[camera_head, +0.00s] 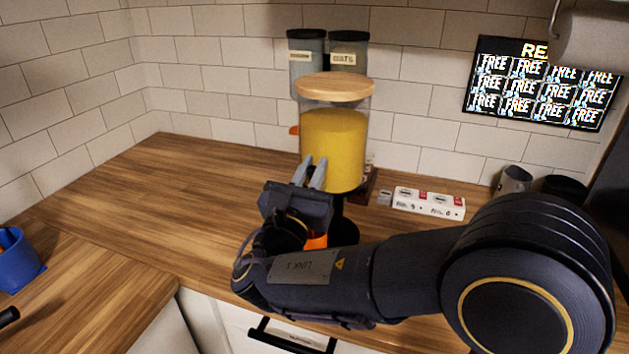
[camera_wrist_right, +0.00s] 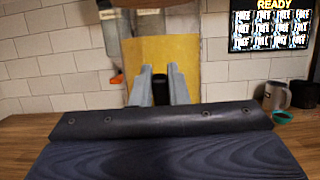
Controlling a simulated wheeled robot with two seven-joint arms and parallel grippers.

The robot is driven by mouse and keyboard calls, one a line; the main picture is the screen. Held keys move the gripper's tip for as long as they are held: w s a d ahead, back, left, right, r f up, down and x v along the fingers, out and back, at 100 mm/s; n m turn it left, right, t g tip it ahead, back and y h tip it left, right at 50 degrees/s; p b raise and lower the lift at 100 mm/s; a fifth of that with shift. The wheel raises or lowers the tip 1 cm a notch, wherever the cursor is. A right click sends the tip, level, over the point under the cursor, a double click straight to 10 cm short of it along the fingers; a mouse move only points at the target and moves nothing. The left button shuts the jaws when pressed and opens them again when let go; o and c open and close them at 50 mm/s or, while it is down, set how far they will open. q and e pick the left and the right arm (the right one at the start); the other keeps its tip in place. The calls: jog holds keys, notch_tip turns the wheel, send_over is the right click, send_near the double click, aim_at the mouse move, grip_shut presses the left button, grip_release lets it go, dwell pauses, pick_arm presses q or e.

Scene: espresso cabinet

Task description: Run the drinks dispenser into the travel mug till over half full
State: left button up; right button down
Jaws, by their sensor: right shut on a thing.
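The drinks dispenser (camera_head: 335,140) is a clear jar of yellow drink with a round wooden lid, on a dark stand. Its yellow body also fills the middle of the right wrist view (camera_wrist_right: 190,60). My right gripper (camera_head: 312,172) is in front of the jar's lower part. Its fingers (camera_wrist_right: 162,88) are shut on a small dark part, which looks like the tap. An orange thing (camera_head: 317,241) shows below the gripper, mostly hidden by my arm; I cannot tell whether it is the travel mug. The mug's fill level is not visible. My left gripper is out of view.
Two labelled canisters (camera_head: 307,55) stand behind the dispenser. A white switch box (camera_head: 428,203) lies right of it. A grey mug (camera_head: 514,180) stands farther right, under a screen (camera_head: 543,84). A blue container (camera_head: 17,262) is at far left.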

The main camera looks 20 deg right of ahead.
jog(key=shift+s+a, duration=0.1)
jog(key=shift+s, duration=0.05)
jog(key=c, duration=1.4)
grip_release()
jog(key=b+v, duration=0.1)
jog(key=v, duration=0.6)
jog(key=shift+s+a+f, duration=0.2)
jog(key=shift+s+f, duration=0.1)
